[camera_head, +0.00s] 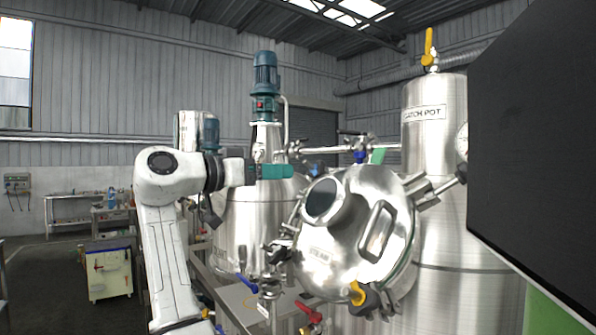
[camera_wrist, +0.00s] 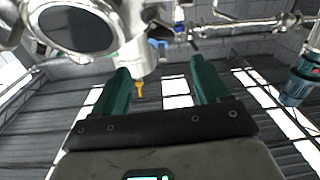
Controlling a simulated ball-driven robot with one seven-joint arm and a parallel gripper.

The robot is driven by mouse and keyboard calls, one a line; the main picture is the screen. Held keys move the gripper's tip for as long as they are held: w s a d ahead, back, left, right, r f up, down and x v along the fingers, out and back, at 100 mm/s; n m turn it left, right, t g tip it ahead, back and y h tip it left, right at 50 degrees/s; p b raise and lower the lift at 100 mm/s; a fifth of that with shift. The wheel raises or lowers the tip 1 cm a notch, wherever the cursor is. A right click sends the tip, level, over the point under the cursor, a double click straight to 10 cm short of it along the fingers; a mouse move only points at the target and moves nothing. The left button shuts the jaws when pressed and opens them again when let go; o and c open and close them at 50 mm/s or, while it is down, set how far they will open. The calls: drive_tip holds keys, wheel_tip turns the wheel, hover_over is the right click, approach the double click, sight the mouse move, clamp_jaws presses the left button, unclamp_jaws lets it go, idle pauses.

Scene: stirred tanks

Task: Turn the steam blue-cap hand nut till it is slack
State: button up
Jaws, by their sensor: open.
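The tilted steel lid marked STEAM (camera_head: 338,232), with a round sight glass and a bar handle, faces me in the head view. A small blue part (camera_head: 360,157) shows just above its upper rim; a blue part (camera_wrist: 157,43) also shows beyond the fingers in the wrist view. It may be the blue cap of the hand nut, but it is too small to be sure. My gripper (camera_head: 289,171) points right, left of the lid and apart from it. In the wrist view my gripper (camera_wrist: 160,66) has its teal fingers wide apart with nothing between them.
The steel CATCH POT (camera_head: 432,150) stands behind the lid, with a yellow handle on top. A blue-green motor (camera_head: 265,75) tops the tank behind my arm. A horizontal pipe (camera_head: 330,149) runs behind the lid. A large dark panel (camera_head: 535,150) blocks the right side.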

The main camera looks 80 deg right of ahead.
sight(312, 170)
drive_tip(key=p+x, duration=0.3)
drive_tip(key=x, duration=0.8)
drive_tip(key=shift+r+p, duration=0.1)
drive_tip(key=shift+p, duration=0.25)
drive_tip(key=shift+w, duration=0.1)
drive_tip(key=c, duration=1)
